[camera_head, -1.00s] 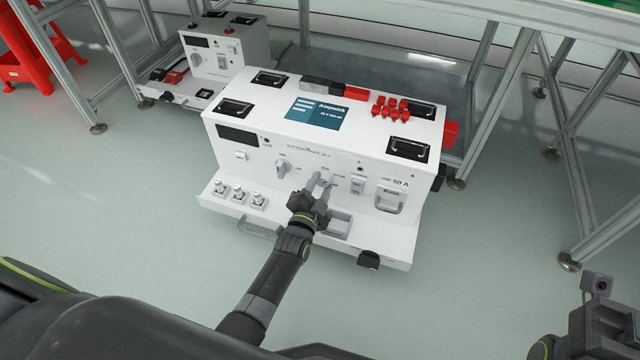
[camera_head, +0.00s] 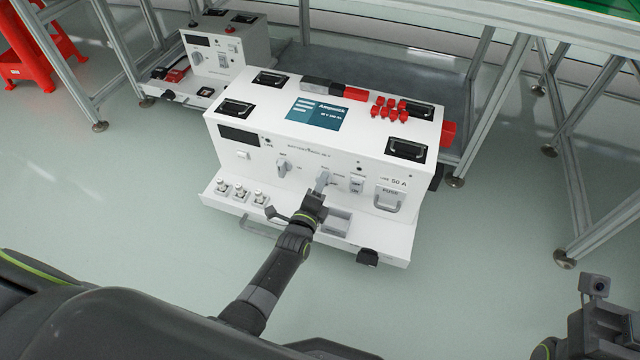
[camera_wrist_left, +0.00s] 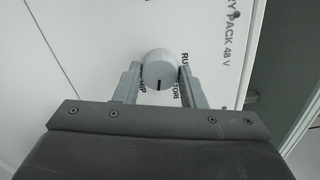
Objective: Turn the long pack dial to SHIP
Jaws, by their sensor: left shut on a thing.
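The long white battery pack (camera_head: 225,160) stands in the middle of the head view. My left gripper (camera_head: 322,181) is at its front panel, shut on a round grey dial. In the left wrist view this dial (camera_wrist_left: 160,70) sits between the two fingertips (camera_wrist_left: 158,76), with a finger on each side. Its dark mark points down in the picture, between the partly hidden labels that look like SHIP, at left, and STORE, at right. In the head view the fingers mostly hide the dial. My right gripper (camera_head: 600,325) shows only in part at the lower right; its fingertips are not clear.
Another grey knob (camera_head: 284,167) is left of the held dial; a switch (camera_head: 357,184) and fuse handle (camera_head: 389,199) are to the right. A smaller pack (camera_head: 225,48) stands behind left. Metal frame legs (camera_head: 495,105) stand at right. The floor in front is clear.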

